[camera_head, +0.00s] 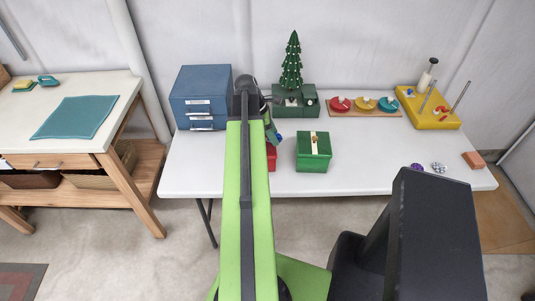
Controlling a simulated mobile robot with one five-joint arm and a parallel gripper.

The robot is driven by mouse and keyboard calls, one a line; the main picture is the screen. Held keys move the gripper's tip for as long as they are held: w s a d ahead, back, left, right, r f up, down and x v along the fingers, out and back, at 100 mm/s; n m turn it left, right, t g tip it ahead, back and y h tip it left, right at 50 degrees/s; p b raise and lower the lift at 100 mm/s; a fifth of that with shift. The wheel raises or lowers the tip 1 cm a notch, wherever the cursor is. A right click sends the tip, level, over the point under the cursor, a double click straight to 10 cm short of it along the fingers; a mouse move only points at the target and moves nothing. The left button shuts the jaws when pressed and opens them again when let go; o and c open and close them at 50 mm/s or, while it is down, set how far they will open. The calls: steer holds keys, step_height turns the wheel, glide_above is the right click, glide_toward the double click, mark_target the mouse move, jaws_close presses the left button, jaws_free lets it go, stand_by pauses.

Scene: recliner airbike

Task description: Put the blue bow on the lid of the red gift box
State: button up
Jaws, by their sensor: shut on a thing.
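The red gift box (271,158) stands on the white table, mostly hidden behind my green arm; only a strip of its right side shows. My gripper (275,133) is above the box, pointing down and partly hidden by my arm. It is shut on the blue bow (279,138), a small blue patch at its tip. The bow appears just above the red box; I cannot tell whether it touches the lid.
A green gift box (314,150) stands close on the right. A blue drawer cabinet (200,95) is at the left, and a small tree (291,65) on a green base is behind. Purple (417,167) and silver (438,168) bows lie on the right.

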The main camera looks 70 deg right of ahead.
mark_target(272, 151)
steer(key=shift+w+a+f, duration=0.65)
steer(key=shift+w+a, duration=0.1)
step_height(272, 151, down, 4)
steer(key=b, duration=0.4)
steer(key=shift+f+b, duration=0.2)
steer(key=shift+b, duration=0.2)
steer(key=shift+r, duration=0.25)
steer(key=shift+f, duration=0.15)
steer(key=o, duration=1.3)
steer(key=shift+r+p, duration=0.45)
steer(key=shift+p, duration=0.1)
steer(key=p+v, duration=1)
steer(key=v, duration=0.1)
